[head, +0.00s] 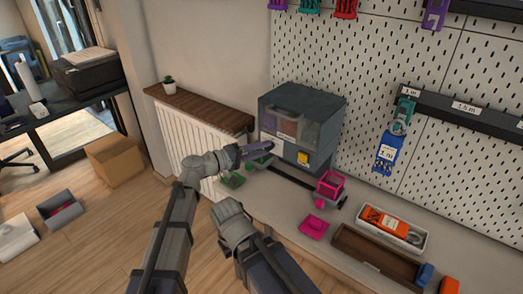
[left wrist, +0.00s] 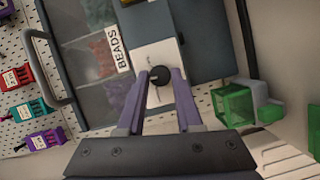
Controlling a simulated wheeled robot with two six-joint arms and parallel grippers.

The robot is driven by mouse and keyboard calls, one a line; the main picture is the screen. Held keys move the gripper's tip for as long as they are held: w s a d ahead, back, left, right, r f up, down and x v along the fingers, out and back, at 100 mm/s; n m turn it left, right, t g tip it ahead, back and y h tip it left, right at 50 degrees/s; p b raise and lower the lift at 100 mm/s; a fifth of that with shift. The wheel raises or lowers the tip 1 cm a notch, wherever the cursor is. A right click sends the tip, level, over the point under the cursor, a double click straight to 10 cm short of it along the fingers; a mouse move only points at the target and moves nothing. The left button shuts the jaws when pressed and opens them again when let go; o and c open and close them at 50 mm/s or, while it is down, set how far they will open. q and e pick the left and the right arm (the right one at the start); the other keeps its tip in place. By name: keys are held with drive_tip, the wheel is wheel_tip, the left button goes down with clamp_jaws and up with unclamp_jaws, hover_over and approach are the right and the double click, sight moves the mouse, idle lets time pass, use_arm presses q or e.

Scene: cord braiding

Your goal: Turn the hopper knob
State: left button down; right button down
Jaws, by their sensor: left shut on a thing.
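The hopper is a dark grey box (head: 300,120) at the foot of the pegboard, with a clear window and a yellow patch low on its front. In the left wrist view its window shows a "BEADS" label (left wrist: 118,50) beside a white plate. A round black knob (left wrist: 160,73) sits on that plate. My left gripper (left wrist: 161,79) has its purple fingers on both sides of the knob and is shut on it. In the head view this gripper (head: 268,149) reaches the hopper's front left and hides the knob. My right arm shows low in the middle, but its gripper does not show.
A green box (left wrist: 232,104) stands close beside the hopper. A pink box (head: 331,185) and a pink piece (head: 314,227) are on the bench to the right. A white tray (head: 420,241) holds an orange item. A wooden shelf (head: 200,107) tops the radiator.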

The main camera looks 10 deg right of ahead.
use_arm(q)
drive_tip(key=c, duration=0.6)
unclamp_jaws()
drive_tip(key=shift+a, duration=0.15)
drive_tip(key=v, duration=0.7)
drive_tip(key=shift+s+a+p, duration=0.1)
drive_tip(key=shift+a+p, duration=0.2)
